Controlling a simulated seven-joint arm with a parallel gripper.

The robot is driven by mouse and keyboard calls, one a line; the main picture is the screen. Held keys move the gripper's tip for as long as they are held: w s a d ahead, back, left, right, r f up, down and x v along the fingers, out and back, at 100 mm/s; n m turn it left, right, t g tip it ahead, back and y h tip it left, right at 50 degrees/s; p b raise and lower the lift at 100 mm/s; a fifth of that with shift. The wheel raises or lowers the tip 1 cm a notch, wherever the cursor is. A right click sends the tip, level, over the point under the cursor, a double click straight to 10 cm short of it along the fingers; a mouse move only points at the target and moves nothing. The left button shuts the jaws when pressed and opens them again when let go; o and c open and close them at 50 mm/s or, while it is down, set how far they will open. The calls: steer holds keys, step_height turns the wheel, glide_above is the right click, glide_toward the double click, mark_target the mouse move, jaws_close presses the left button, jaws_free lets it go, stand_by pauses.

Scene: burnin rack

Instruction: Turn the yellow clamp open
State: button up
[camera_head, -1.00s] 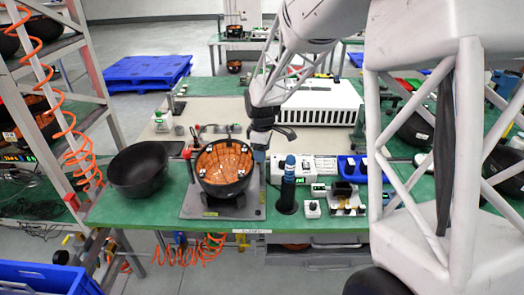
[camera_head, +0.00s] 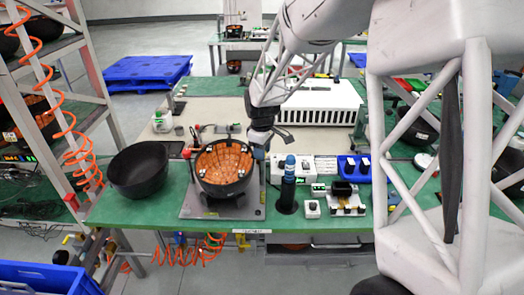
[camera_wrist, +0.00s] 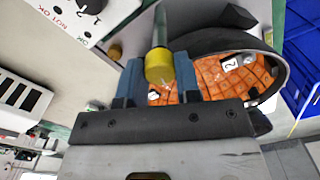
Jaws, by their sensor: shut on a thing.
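The yellow clamp (camera_wrist: 158,66) shows in the wrist view as a round yellow knob on the end of a pale rod. My gripper (camera_wrist: 158,82) has its two blue fingers on either side of the knob and is shut on it. Beyond the fingers is the black bowl with an orange tiled inside (camera_wrist: 235,72). In the head view my gripper (camera_head: 262,138) is at the right rear of this bowl (camera_head: 224,168), which sits on a grey base plate (camera_head: 205,207). The yellow clamp is hidden there by my gripper.
An empty black bowl (camera_head: 139,170) stands left of the plate. A dark blue-topped cylinder (camera_head: 288,185), a white control box (camera_head: 318,168) and a blue tray (camera_head: 354,168) stand close on the right. A large white slotted unit (camera_head: 318,98) is behind.

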steer(key=m, duration=1)
steer(key=shift+m, duration=2.5)
steer(key=o, duration=0.9)
steer(key=shift+o, duration=0.2)
steer(key=shift+r, duration=0.1)
steer(key=shift+r, duration=3.85)
